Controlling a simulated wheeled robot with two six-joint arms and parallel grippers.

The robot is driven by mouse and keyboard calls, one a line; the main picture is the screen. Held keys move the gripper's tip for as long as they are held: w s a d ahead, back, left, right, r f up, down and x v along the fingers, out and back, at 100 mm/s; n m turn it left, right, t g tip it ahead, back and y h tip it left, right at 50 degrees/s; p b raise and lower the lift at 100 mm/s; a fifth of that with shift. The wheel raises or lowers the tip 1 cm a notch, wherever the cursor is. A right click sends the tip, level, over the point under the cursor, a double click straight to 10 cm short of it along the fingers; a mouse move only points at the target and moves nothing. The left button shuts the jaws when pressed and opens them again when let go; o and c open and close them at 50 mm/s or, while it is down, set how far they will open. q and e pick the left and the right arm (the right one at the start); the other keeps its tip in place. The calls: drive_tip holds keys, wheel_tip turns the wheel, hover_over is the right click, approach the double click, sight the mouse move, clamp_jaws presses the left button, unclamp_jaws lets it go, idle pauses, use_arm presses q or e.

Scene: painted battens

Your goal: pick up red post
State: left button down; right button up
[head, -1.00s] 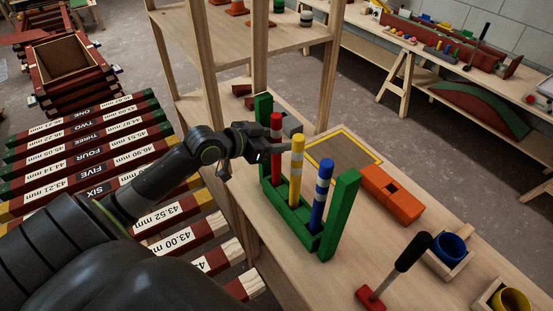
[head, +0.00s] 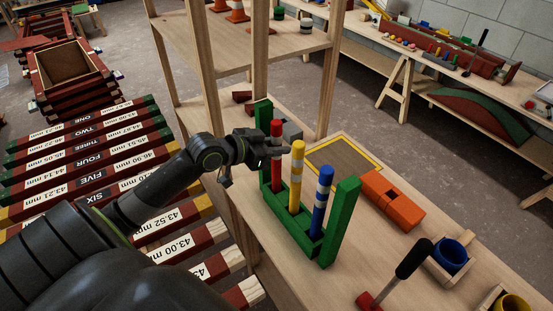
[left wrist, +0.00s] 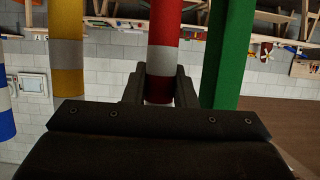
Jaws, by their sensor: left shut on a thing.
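The red post (head: 277,172) with pale bands stands upright in the green rack (head: 289,225), at its far left end. My left gripper (head: 276,146) reaches in from the left and is shut around the upper part of the red post. In the left wrist view the red post (left wrist: 163,40) stands between the two dark fingers (left wrist: 160,86). The yellow post (head: 296,178) and the blue post (head: 320,202) stand beside it in the rack. My right gripper is not in view.
The rack's green end uprights (head: 343,215) flank the posts. An orange block (head: 392,199) and a yellow-edged panel (head: 343,157) lie to the right. Wooden shelf posts rise behind.

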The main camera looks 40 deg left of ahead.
use_arm(q)
wheel_tip(320, 180, up, 18)
drive_tip(key=shift+b, duration=0.35)
idle(0.5)
drive_tip(key=shift+f, duration=0.1)
idle(0.9)
